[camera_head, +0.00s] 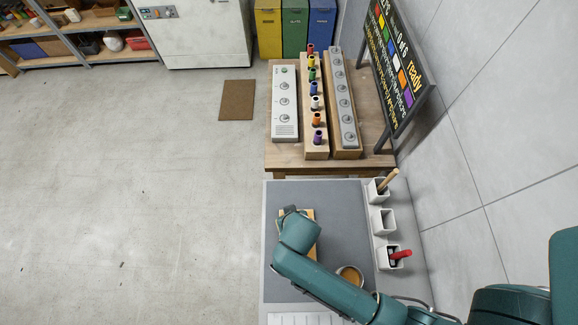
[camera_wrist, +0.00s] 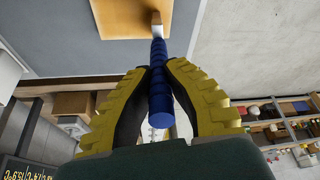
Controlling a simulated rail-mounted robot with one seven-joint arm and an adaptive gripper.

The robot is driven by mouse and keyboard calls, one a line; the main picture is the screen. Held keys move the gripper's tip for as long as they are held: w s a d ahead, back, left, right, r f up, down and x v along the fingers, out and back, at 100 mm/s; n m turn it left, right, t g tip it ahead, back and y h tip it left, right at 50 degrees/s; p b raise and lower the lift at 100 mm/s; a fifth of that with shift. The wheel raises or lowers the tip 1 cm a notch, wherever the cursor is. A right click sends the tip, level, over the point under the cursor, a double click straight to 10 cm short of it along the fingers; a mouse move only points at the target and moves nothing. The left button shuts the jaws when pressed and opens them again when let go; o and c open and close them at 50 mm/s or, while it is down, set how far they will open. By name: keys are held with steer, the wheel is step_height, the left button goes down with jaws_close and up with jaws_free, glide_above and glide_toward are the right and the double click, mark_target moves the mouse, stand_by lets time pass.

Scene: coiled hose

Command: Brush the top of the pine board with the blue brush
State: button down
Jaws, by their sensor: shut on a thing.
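My gripper (camera_wrist: 158,100) has its yellow fingers shut on the handle of the blue brush (camera_wrist: 159,75). The brush's pale tip (camera_wrist: 157,19) overlaps the edge of the pine board (camera_wrist: 125,16) in the wrist view; I cannot tell whether it touches. In the head view the pine board (camera_head: 312,252) lies on the grey mat, mostly covered by my arm. The brush and fingertips are hidden there behind my arm.
A bowl of brown contents (camera_head: 350,273) stands right of the board. White holders line the right edge: one with a wooden handle (camera_head: 387,181), an empty one (camera_head: 383,221), one with a red handle (camera_head: 400,254). The mat (camera_head: 315,190) is clear at the back.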

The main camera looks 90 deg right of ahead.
steer(key=shift+a, duration=0.45)
step_height(320, 180, up, 3)
steer(key=shift+a+f+p, duration=0.1)
steer(key=shift+f+p, duration=0.1)
steer(key=shift+p, duration=0.9)
step_height(320, 180, up, 3)
steer(key=p, duration=0.3)
steer(key=shift+r+p, duration=0.2)
steer(key=shift+p, duration=0.15)
steer(key=shift+r, duration=1)
